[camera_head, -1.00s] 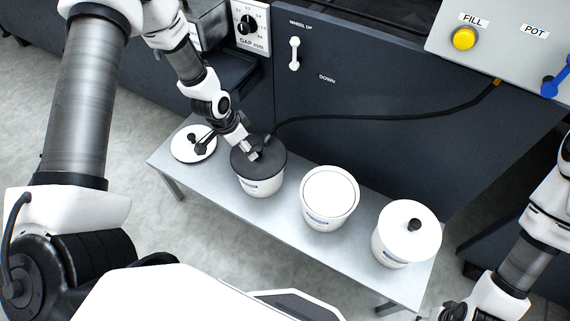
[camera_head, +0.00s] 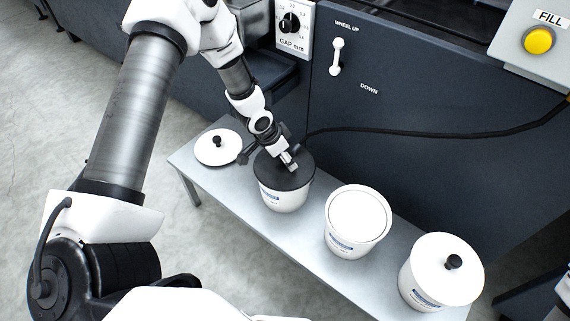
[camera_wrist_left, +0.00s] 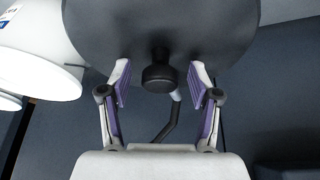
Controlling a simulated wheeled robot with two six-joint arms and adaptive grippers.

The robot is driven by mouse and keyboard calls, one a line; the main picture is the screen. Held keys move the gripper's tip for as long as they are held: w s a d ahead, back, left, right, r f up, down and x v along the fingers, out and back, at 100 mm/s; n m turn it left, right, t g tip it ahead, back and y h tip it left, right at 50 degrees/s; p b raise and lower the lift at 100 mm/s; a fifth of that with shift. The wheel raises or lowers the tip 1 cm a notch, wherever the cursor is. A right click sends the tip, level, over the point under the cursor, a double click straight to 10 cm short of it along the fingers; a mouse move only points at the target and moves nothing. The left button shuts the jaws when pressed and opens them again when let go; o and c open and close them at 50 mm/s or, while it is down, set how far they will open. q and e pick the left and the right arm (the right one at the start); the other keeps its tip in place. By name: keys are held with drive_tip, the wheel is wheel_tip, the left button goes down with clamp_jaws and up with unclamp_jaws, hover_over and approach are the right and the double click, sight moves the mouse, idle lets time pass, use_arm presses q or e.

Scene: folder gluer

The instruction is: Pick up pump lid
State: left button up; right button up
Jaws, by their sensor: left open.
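The pump lid (camera_head: 273,178) is dark grey and round. It sits on the leftmost white pot (camera_head: 285,199), and a black hose (camera_head: 420,133) runs from near it to the machine. My left gripper (camera_head: 291,161) is over the lid's top. In the left wrist view the lid (camera_wrist_left: 160,28) fills the top, with its black knob (camera_wrist_left: 158,78) showing between the two fingers of my open left gripper (camera_wrist_left: 160,82). A clear gap shows on each side of the knob. My right gripper is out of view.
The grey bench (camera_head: 235,207) also holds a white lid with a black knob (camera_head: 217,147) at left, an open pot with white contents (camera_head: 358,215), and a lidded white pot (camera_head: 440,270) at right. The dark machine front (camera_head: 430,170) stands close behind.

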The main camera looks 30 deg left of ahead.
use_arm(q)
drive_tip(key=shift+r, duration=0.1)
clamp_jaws()
drive_tip(key=shift+r, duration=0.1)
